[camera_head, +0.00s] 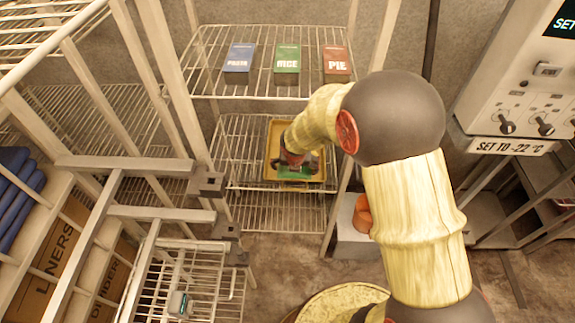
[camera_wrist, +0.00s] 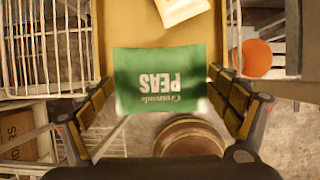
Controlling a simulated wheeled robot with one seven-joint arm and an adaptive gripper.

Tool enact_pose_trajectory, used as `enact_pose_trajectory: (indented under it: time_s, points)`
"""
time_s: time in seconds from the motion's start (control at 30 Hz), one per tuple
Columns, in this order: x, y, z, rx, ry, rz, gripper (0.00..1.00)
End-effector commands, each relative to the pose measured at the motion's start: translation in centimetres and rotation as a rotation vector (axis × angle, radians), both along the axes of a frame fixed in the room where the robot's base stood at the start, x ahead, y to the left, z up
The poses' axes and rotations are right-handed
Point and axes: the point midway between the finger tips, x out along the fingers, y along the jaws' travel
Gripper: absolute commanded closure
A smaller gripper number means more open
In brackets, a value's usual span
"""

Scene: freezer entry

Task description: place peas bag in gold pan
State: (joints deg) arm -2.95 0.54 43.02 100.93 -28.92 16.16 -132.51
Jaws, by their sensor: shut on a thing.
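The green peas bag (camera_wrist: 161,80), its label upside down in the wrist view, is held between the fingers of my gripper (camera_wrist: 163,98). In the head view my gripper (camera_head: 296,162) is at the gold pan (camera_head: 280,130) on the middle wire shelf, and the green bag (camera_head: 295,172) shows at the pan's near part. The pan also shows behind the bag in the wrist view (camera_wrist: 108,25). A pale packet (camera_wrist: 180,8) lies in the pan. I cannot tell whether the bag touches the pan floor; my arm and gripper hide part of the pan.
The shelf above carries the pasta (camera_head: 239,57), mce-labelled (camera_head: 287,58) and pie (camera_head: 337,63) packs. Rack posts stand on both sides of the pan. An orange object (camera_head: 362,214) sits on a grey box at right. A wire basket (camera_head: 190,285) is at lower left.

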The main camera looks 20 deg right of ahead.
Motion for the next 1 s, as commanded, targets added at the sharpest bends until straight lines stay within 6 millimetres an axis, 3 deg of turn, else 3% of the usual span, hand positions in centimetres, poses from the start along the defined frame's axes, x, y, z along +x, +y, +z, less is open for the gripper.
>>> enact_pose_trajectory:
  time_s: [0.1,0.3,0.67,0.87,1.0]
  points:
    - [3.1,0.3,-0.2,0.001,-0.002,-0.001,0.46]
    - [7.2,0.6,-0.2,0.001,-0.001,-0.001,0.46]
    - [7.1,0.6,-3.2,-0.001,0.001,0.000,0.46]
    - [7.1,0.6,-6.7,0.000,0.000,0.000,0.46]
    - [7.5,0.6,-7.2,0.000,-0.001,-0.001,0.46]
